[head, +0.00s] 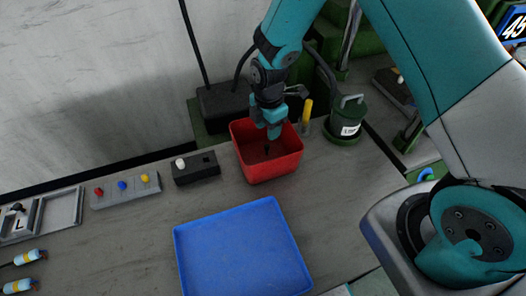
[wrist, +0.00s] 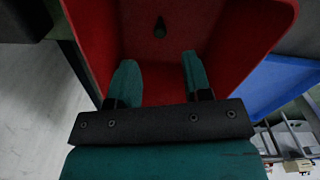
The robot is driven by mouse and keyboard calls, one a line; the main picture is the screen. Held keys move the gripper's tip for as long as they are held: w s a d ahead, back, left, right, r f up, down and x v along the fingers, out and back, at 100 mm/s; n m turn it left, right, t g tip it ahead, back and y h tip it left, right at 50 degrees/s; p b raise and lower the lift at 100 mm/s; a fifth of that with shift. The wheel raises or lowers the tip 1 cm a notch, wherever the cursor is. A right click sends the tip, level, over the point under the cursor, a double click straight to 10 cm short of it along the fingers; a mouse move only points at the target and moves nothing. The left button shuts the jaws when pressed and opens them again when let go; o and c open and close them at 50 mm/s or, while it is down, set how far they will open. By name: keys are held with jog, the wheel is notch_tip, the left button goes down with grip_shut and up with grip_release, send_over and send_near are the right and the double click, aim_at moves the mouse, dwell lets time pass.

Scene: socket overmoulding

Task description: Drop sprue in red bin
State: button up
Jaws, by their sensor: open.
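The red bin (head: 270,165) stands on the grey bench, and it fills much of the wrist view (wrist: 245,45). My gripper (head: 272,132) points down into the bin's mouth, and its teal fingers (wrist: 157,80) are apart with nothing between them. A small dark piece, seemingly the sprue (wrist: 160,27), shows inside the bin beyond the fingertips, apart from them. In the head view a small dark shape (head: 267,150) shows below the gripper inside the bin.
An empty-looking blue tray (head: 240,255) lies in front of the bin. A black box with a white knob (head: 195,167) and a button strip (head: 125,190) are to the left. A green canister (head: 346,122) and a yellow-handled tool (head: 307,110) stand close on the right.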

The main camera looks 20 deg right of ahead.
notch_tip(320, 180, up, 18)
jog(key=b, duration=0.2)
jog(key=shift+f, duration=0.25)
jog(key=s+a+r+m+y, duration=0.1)
jog(key=s+m, duration=0.3)
jog(key=s, duration=0.4)
jog(key=s+a+r+m+y, duration=0.1)
jog(key=s+r+m, duration=0.3)
jog(key=s, duration=0.4)
jog(key=s+a+r+m+y, duration=0.2)
jog(key=s+m, duration=0.4)
jog(key=s, duration=0.2)
jog(key=shift+s+a+r, duration=0.15)
jog(key=shift+s+a, duration=0.25)
